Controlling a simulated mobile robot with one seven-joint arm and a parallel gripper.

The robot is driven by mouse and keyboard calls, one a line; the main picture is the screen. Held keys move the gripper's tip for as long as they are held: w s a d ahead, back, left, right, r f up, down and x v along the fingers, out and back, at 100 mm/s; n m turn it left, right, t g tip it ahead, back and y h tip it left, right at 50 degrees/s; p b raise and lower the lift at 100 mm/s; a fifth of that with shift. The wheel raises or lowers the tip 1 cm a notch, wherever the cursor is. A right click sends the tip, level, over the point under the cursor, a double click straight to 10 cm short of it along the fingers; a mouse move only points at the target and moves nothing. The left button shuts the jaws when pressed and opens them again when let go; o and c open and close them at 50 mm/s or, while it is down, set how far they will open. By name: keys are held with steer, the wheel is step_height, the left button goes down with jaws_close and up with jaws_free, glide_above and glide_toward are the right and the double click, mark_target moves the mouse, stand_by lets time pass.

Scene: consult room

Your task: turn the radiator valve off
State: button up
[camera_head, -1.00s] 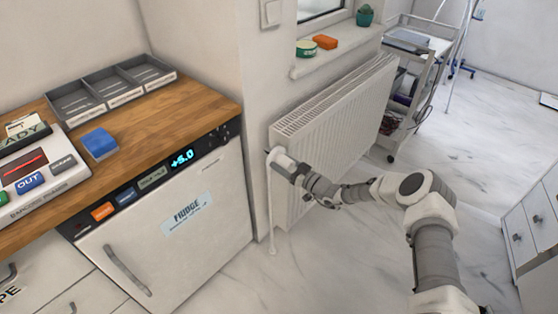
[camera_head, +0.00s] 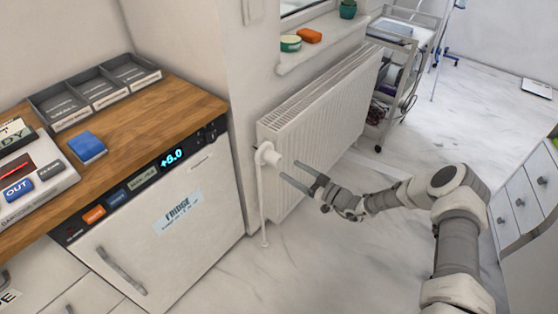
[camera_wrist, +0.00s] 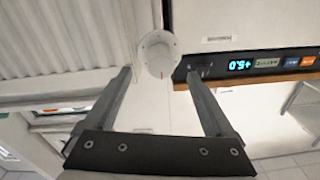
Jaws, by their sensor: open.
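The radiator valve (camera_head: 267,156) is a white round knob at the near end of the white radiator (camera_head: 325,110), above a white pipe. My gripper (camera_head: 290,172) is open and empty, just to the right of the knob in the head view. In the wrist view my gripper (camera_wrist: 158,76) has its fingers spread on either side below the knob, apart from it. The valve's setting is too small to read.
The fridge (camera_head: 165,230) stands left of the valve under a wooden counter (camera_head: 150,115). A window sill (camera_head: 320,45) with small items is above the radiator. A trolley (camera_head: 395,85) stands beyond it. Floor right of the radiator is clear.

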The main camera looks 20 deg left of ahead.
steer(key=v, duration=0.6)
stand_by(0.3)
steer(key=s+d+r+g+h+p, duration=0.2)
steer(key=s+r+g+h, duration=0.25)
steer(key=r, duration=0.75)
steer(key=s+d+r+g+h+p, duration=0.2)
steer(key=s+r+g+h, duration=0.3)
steer(key=r, duration=0.8)
steer(key=s+d+r+m+t+h+p, duration=0.4)
steer(key=s+d+r+m+t+h, duration=0.3)
steer(key=s+d+r, duration=1.1)
steer(key=shift+s+d+r+m+t+h, duration=0.3)
steer(key=shift+s+r+m+t, duration=0.45)
steer(key=shift+s+r+m, duration=1.1)
steer(key=shift+w+a+f+m, duration=0.1)
steer(key=shift+w+f+m, duration=0.35)
steer(key=shift+f, duration=0.15)
steer(key=shift+c, duration=0.3)
